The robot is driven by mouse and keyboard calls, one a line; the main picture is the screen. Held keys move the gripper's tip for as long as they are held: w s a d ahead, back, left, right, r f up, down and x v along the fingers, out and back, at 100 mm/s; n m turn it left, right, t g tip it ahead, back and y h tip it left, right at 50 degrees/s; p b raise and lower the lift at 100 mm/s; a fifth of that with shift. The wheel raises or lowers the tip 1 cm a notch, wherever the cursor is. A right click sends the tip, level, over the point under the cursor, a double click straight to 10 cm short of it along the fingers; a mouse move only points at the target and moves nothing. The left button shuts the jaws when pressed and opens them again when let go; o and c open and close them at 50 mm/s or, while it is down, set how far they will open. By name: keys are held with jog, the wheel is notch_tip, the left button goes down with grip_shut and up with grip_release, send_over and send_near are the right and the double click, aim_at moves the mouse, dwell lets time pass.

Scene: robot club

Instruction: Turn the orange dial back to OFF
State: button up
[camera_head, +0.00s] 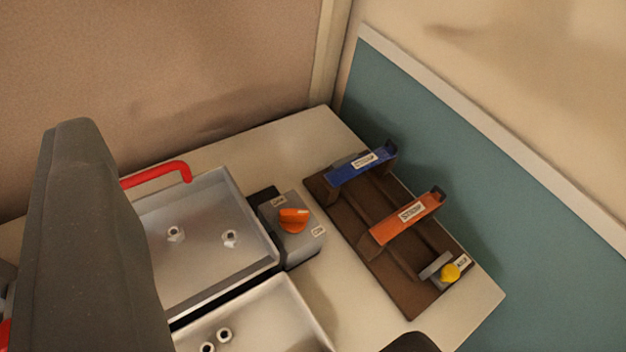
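The orange dial (293,219) sits on top of a small grey box at the middle of the table. The box (305,244) has a dark back part and small white labels, one above the dial and one at its lower right. The label print is too small to read, so I cannot tell which setting the dial points to. Of my gripper (245,228), one large grey finger fills the left side and a dark tip shows at the bottom edge. The two are wide apart with nothing between them held. The gripper does not appear to touch the dial.
Left of the box is a metal tray (205,263) with nuts and a red handle (156,174); another tray (282,318) lies below it. Right stands a brown rack (362,232) with a blue bar, an orange bar and a yellow knob (450,273). Walls close off the back and right.

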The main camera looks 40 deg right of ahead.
jog(key=m+g+p, duration=1.5)
jog(key=m+p, duration=0.8)
jog(key=p, duration=1)
send_over(294, 211)
notch_tip(294, 211, down, 13)
notch_tip(294, 211, down, 14)
jog(key=shift+f+p, duration=0.1)
jog(key=shift+p, duration=0.35)
